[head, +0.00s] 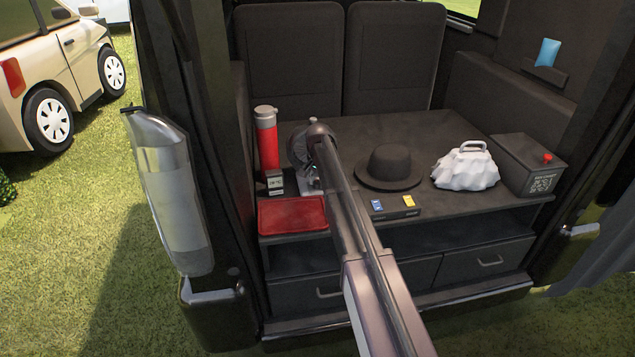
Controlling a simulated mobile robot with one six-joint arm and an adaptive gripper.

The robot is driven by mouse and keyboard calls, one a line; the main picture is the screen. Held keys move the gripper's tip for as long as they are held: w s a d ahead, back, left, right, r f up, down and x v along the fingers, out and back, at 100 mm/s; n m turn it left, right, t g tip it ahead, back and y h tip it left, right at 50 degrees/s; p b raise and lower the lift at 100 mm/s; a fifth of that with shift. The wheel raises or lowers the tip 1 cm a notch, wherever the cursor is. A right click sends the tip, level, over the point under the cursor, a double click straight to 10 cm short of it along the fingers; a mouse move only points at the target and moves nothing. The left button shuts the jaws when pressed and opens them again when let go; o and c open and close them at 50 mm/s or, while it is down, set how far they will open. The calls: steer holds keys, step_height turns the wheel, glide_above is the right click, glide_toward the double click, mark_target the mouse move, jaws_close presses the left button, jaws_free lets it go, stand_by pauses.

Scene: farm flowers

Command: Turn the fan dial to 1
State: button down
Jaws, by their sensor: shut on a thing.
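My gripper (314,178) is at the far end of my arm, low over the shelf inside the vehicle's rear. It is small and partly covered by my arm. It is shut at a small pale object, apparently the fan's base (306,188), between the red flask and the black hat. The hold appears to be on the fan dial, but the dial, its marks and its setting are hidden. The rest of the fan cannot be made out clearly behind my arm.
A red flask (266,140) and a small display box (274,182) stand left of my gripper. A red tray (291,214) lies in front. A black hat (389,167), a flat dark device (393,208), a white bag (466,168) and a dark box (528,163) are to the right.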

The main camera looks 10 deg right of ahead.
mark_target(317, 182)
stand_by(0.4)
steer(key=shift+c, duration=1.3)
jaws_free()
steer(key=shift+n, duration=0.3)
steer(key=shift+n, duration=1.4)
steer(key=n, duration=0.4)
step_height(317, 182, up, 14)
steer(key=p, duration=1.4)
steer(key=s+f+b, duration=0.5)
steer(key=s, duration=0.5)
steer(key=s+f+b, duration=0.5)
steer(key=s+f, duration=0.1)
steer(key=s, duration=0.5)
steer(key=s+a+f+b, duration=0.1)
steer(key=s+f+b, duration=0.4)
steer(key=s, duration=0.5)
steer(key=shift+s+f+b, duration=0.15)
steer(key=shift+s+b, duration=0.05)
steer(key=shift+b, duration=0.4)
